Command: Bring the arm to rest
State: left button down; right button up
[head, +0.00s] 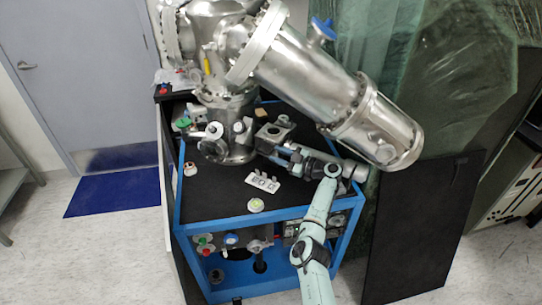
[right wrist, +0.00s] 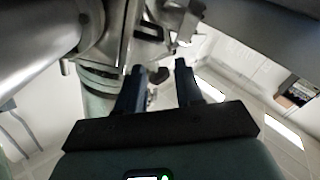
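My right arm comes up from the bottom of the head view and bends left over the black cart top. Its right gripper (head: 278,155) points left, beside the lower part of the steel vacuum chamber (head: 305,72) and below its slanted tube. In the right wrist view, the two dark fingers of this gripper (right wrist: 160,72) stand apart. I see nothing held between them; metal fittings (right wrist: 153,32) show beyond the tips. Whether the fingers touch any fitting, I cannot tell. My left arm and gripper are in neither view.
A blue-framed cart (head: 200,229) with a black top carries the chamber. A small metal piece with upright posts (head: 262,183) and a round whitish part (head: 256,205) lie on it. A dark panel (head: 424,225) stands at the right. Floor (head: 110,255) is clear at the left.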

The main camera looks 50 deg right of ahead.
jog(key=shift+s+d, duration=0.1)
jog(key=shift+s, duration=0.5)
